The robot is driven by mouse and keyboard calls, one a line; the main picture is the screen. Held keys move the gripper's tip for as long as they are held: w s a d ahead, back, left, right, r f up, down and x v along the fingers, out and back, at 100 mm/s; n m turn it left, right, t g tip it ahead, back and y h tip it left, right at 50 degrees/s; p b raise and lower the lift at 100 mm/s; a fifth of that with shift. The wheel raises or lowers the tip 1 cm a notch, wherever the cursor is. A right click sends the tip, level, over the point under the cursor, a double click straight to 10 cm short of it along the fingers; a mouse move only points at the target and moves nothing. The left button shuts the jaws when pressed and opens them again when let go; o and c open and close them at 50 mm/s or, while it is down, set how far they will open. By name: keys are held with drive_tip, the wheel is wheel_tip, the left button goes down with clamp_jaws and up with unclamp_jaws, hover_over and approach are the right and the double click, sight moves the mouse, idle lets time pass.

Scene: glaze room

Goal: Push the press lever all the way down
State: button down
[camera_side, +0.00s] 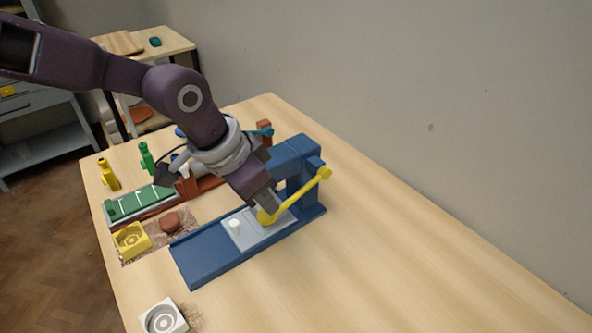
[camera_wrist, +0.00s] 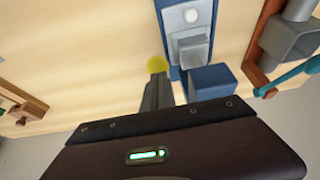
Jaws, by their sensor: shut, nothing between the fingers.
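The blue press (camera_side: 205,254) stands on the wooden table, with its upright column at the back and a long bed in front. Its yellow lever (camera_side: 298,194) slopes down from the column's right side to a round yellow knob (camera_side: 266,216) low over the grey plate. My gripper (camera_side: 264,205) is shut and empty, fingers pointing down at the knob; touching or just apart, I cannot tell. In the wrist view, the fingertips (camera_wrist: 158,75) overlap the edge of the yellow knob (camera_wrist: 156,64), beside the blue press (camera_wrist: 211,80). Most of the lever is hidden there.
A small white piece (camera_side: 234,224) sits on the press's grey plate. A red-brown device with a teal handle (camera_side: 264,132) and a green board (camera_side: 140,203) stand behind. A yellow mould (camera_side: 131,239) and a white mould (camera_side: 163,317) lie left. The table's right side is clear.

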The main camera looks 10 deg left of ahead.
wheel_tip(320, 180, up, 10)
drive_tip(key=shift+f, duration=0.15)
idle(0.4)
idle(0.4)
wheel_tip(320, 180, up, 5)
idle(0.4)
idle(0.4)
